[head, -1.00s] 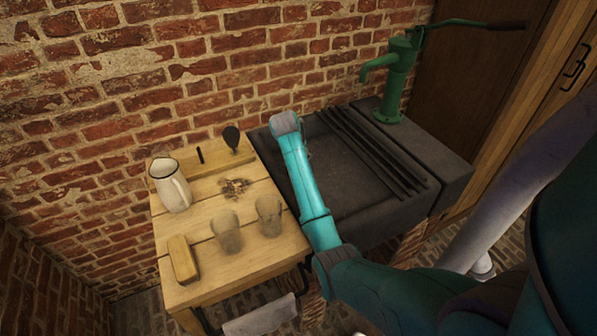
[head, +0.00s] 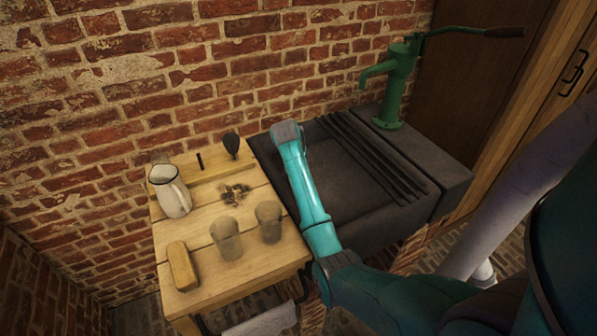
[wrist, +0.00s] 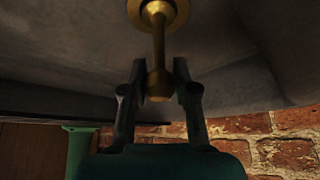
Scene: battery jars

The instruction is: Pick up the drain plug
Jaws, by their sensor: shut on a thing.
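The drain plug (wrist: 158,50) is brass, with a round disc at the top of the wrist view and a stem ending in a thicker knob. My gripper (wrist: 160,85) has one finger on each side of the knob end and is shut on it. The disc is seen against the dark stone of the sink, and I cannot tell whether it touches the basin floor. In the head view my arm reaches over the left side of the dark sink (head: 345,185); my gripper and the plug are hidden there.
A green hand pump (head: 393,85) stands at the sink's back right. Left of the sink, a wooden table (head: 205,200) holds a white enamel jug (head: 170,190), two cloudy jars (head: 227,238), a wooden block (head: 182,266) and a dark brush (head: 232,143). A brick wall is behind.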

